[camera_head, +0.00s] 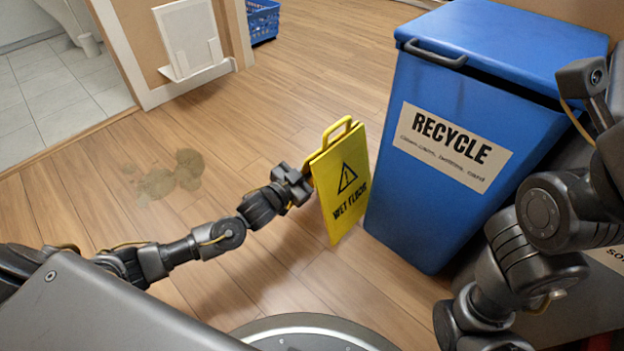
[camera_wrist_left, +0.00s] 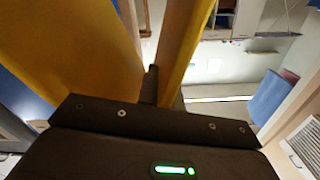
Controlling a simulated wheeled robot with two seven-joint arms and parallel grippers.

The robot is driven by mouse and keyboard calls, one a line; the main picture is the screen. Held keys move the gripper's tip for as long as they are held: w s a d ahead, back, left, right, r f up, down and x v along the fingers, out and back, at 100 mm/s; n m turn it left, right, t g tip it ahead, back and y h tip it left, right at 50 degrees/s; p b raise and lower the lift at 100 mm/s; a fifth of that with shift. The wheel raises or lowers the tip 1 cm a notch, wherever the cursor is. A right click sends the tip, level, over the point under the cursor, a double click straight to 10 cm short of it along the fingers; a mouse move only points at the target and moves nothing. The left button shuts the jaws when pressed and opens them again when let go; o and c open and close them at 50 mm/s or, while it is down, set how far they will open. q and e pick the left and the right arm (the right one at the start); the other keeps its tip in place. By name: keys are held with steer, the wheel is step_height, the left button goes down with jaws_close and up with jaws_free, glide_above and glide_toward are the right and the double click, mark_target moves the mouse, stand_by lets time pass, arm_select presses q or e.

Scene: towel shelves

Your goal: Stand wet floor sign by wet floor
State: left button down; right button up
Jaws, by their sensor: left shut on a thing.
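The yellow wet floor sign (camera_head: 342,185) is folded, with its handle at the top, and hangs nearly upright just left of the blue recycle bin. My left gripper (camera_head: 308,173) is shut on the sign's left edge, near its upper part. In the left wrist view yellow sign panels (camera_wrist_left: 75,50) rise on both sides of a dark finger. The wet patch (camera_head: 172,176) is a brownish puddle on the wood floor, left of the sign and apart from it. My right arm shows at the right, but I see no right gripper fingers.
The blue recycle bin (camera_head: 480,105) stands close to the sign's right side. A doorway with a tiled floor (camera_head: 45,85) is at the upper left, beside a wall end (camera_head: 185,40). A blue basket (camera_head: 262,22) sits farther back. Wood floor around the puddle is clear.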

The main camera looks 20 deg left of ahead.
arm_select(q)
step_height(320, 180, down, 4)
steer(key=b, duration=0.3)
steer(key=shift+r+b, duration=0.25)
steer(key=shift+b, duration=0.05)
steer(key=c, duration=1.6)
jaws_free()
steer(key=shift+o, duration=0.2)
steer(key=p+v, duration=0.6)
steer(key=v, duration=0.6)
